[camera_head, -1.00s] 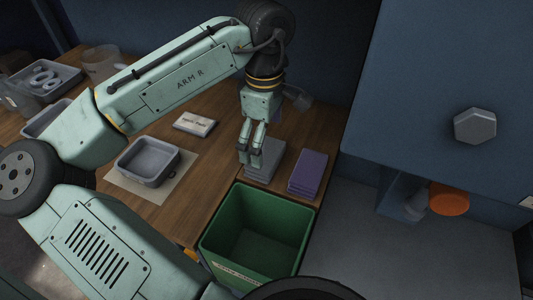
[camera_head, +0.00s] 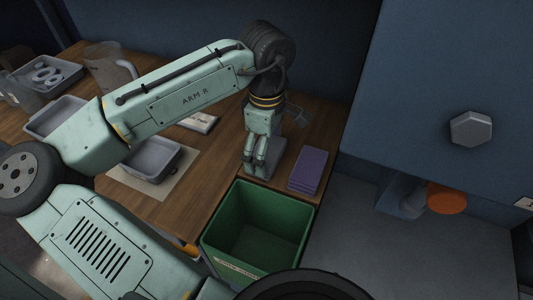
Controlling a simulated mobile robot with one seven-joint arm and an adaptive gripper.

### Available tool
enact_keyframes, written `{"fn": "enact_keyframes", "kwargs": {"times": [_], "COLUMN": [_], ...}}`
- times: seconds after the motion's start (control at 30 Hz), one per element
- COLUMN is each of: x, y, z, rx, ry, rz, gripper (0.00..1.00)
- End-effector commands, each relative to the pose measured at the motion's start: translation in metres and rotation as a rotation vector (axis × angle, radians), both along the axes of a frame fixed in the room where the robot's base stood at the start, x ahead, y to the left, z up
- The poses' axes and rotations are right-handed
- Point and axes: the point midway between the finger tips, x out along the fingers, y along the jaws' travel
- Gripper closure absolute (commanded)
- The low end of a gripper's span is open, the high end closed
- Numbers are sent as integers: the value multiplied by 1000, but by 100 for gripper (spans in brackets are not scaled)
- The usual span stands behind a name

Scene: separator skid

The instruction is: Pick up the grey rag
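The grey rag lies folded in a low grey stack (camera_head: 275,153) on the wooden bench, behind the green bin and left of a purple stack of cloths. My gripper (camera_head: 254,171) points down over the near left part of the grey stack and hides much of it. Its two fingers are close together. I cannot tell whether they touch the rag or have cloth between them.
The green bin (camera_head: 235,222) stands open and empty-looking just in front. The purple stack (camera_head: 308,170) is close on the right. A grey tray (camera_head: 150,160) on a paper sheet and a white labelled packet (camera_head: 200,122) lie to the left. A blue wall panel (camera_head: 440,60) rises at right.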

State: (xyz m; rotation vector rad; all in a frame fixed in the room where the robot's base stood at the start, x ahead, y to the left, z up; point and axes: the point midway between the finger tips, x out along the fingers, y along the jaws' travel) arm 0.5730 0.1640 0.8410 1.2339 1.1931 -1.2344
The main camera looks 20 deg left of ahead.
Motion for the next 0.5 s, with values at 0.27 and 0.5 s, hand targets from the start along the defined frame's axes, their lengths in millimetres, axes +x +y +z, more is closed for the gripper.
{"fn": "enact_keyframes", "kwargs": {"times": [0.27, 0.5], "x": [0, -1], "y": [0, 3], "z": [0, 5], "rx": [0, -1], "ry": [0, -2], "rz": [0, 0], "gripper": [36, 36]}}
